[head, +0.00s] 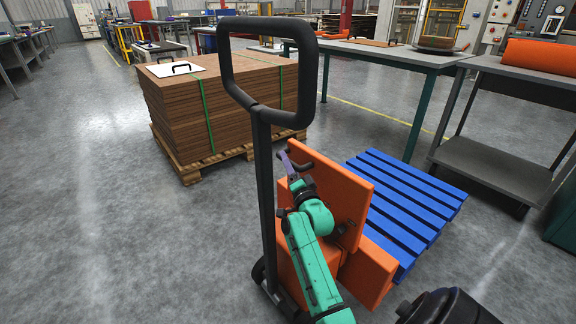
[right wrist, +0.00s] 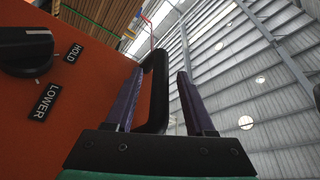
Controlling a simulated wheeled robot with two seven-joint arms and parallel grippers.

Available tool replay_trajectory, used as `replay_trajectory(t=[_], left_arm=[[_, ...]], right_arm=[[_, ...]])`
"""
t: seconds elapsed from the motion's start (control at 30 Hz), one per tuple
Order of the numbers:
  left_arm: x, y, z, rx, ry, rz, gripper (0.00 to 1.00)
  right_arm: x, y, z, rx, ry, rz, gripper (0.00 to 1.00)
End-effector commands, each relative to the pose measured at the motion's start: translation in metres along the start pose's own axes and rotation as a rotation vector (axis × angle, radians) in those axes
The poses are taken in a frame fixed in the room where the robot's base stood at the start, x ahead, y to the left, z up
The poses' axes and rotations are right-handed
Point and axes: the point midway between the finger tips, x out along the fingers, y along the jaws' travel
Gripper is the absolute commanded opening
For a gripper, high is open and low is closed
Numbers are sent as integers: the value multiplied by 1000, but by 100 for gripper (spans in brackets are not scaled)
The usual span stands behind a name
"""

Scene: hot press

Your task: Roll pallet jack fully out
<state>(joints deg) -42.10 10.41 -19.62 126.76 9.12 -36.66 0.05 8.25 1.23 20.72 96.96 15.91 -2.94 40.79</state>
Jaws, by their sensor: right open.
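The pallet jack has an orange body (head: 340,190) and a tall black loop handle (head: 227,75) standing upright in the head view. The orange panel (right wrist: 40,100) with a black knob and "HOLD" and "LOWER" labels is at the left there. My left gripper is not in view.
A blue slatted pallet (head: 405,195) lies right behind the jack; the forks are hidden. A strapped brown stack (head: 225,100) on a wooden pallet (head: 187,172) stands behind left. A green-legged table (head: 412,62) and grey cart (head: 495,165) stand right. Left floor is clear.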

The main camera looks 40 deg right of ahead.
Motion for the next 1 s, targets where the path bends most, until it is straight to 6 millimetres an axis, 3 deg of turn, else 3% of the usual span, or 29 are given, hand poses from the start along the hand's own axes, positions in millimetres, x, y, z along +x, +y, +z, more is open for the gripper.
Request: replay_trajectory(t=[0.3,0.33,0.47,1.0], left_arm=[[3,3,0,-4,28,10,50],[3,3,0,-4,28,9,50],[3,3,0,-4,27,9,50],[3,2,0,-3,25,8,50]], right_arm=[[9,0,-1,-1,0,1,55],[9,0,0,-1,0,1,51],[9,0,0,0,0,1,1],[8,0,0,0,-1,1,0]])
